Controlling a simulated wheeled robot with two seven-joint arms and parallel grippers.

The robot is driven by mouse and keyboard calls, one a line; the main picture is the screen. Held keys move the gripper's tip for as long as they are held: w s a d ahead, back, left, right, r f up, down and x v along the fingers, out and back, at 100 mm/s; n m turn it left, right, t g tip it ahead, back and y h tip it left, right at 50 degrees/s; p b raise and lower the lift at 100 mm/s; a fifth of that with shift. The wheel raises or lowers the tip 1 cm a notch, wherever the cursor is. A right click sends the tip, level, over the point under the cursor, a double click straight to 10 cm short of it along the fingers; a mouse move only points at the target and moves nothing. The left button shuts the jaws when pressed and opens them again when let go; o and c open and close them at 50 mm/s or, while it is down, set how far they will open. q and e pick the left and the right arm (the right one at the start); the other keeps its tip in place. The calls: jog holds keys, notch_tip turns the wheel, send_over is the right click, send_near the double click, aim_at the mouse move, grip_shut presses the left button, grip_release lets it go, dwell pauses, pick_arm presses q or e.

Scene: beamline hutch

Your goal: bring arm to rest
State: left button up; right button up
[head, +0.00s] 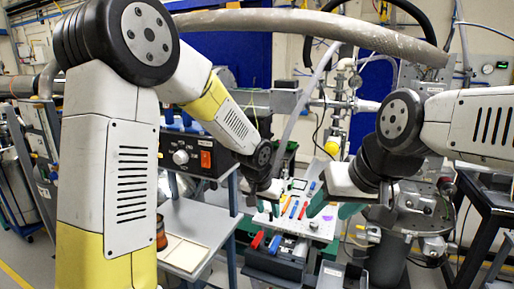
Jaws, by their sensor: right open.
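My right arm comes in from the right. My right gripper (332,207) is open, with dark green fingers, above the right side of the same surface. I see nothing held between its fingers.
Red, blue and yellow handled tools lie on the white surface between the grippers. A black control box (194,157) with a red switch stands left, above a pale bench (195,235). A thick grey hose (300,22) arches overhead. Metal vacuum equipment (420,222) stands right.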

pick_arm(q)
jog(key=s+a+r+n, duration=0.1)
jog(key=s+a+r, duration=0.3)
jog(key=a+r, duration=0.3)
jog(key=s+a+r+n, duration=0.1)
jog(key=s+a+r, duration=0.1)
jog(key=s, duration=0.4)
jog(key=s+a+r+n+t, duration=0.1)
jog(key=s+a+r, duration=0.2)
jog(key=s+a, duration=0.2)
jog(key=s+a+r+n+t, duration=0.1)
jog(key=s+a+r, duration=0.2)
jog(key=s, duration=0.4)
jog(key=shift+a+n, duration=0.3)
jog(key=shift+n, duration=0.1)
jog(key=shift+r, duration=0.1)
dwell(0.4)
